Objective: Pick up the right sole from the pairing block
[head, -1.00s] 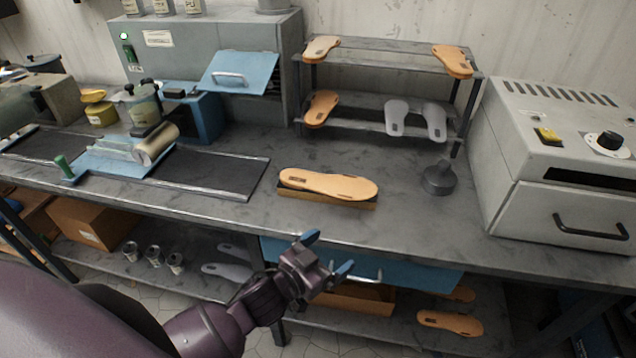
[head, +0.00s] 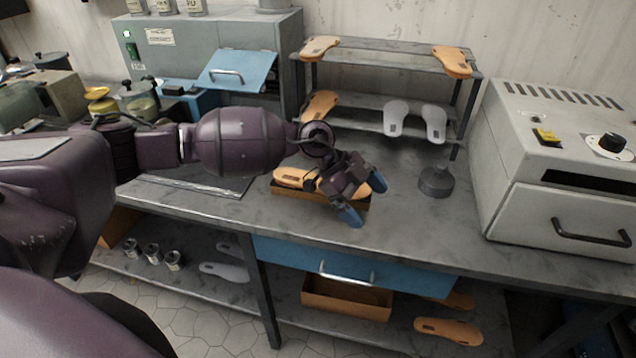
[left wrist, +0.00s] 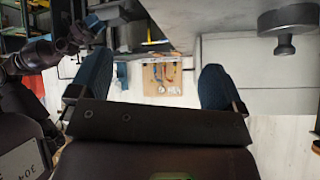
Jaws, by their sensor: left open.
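A tan sole (head: 290,176) lies flat on the brown pairing block (head: 290,194) on the bench. My left gripper (head: 363,198) is open in front of the sole's right part in the head view, and the hand and forearm hide much of the sole. I cannot tell whether the fingers touch the sole; no sole shows between the fingers (left wrist: 158,88) in the left wrist view. My right gripper (left wrist: 82,34) shows small and dark at the upper left of the left wrist view; its jaws are unclear.
A dark round-based tool (head: 436,182) stands right of the block. A rack (head: 390,58) with tan and grey soles stands behind. A grey machine (head: 560,160) with a drawer closes off the right.

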